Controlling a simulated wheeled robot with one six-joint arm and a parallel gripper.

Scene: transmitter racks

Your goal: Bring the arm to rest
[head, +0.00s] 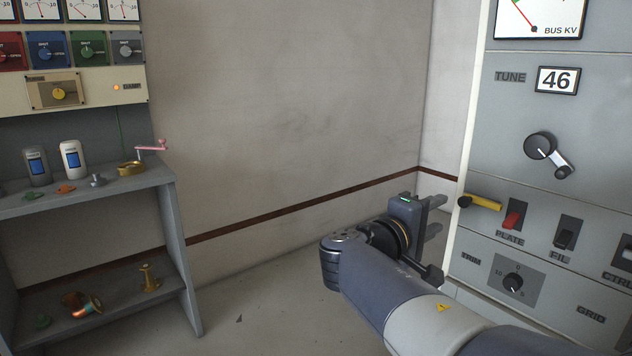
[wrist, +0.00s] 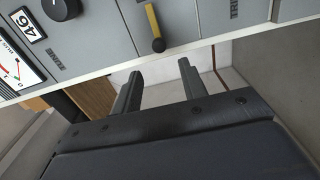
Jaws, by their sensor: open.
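My gripper (head: 434,216) is at the middle right of the head view, just left of the grey transmitter rack (head: 590,120). My arm reaches up to it from the lower right. In the wrist view my gripper (wrist: 160,85) shows two dark fingers apart, with nothing between them. The fingers point toward the gap below the rack's front edge. A yellow-handled lever (head: 482,202) on the rack is close to the gripper and apart from it; it also shows in the wrist view (wrist: 154,24).
The rack carries a crank (head: 540,146) under a counter reading 46, a red PLATE switch (head: 514,218), a FIL switch (head: 565,236) and a TRIM knob (head: 513,282). A grey shelf unit (head: 180,240) with canisters and small parts stands left.

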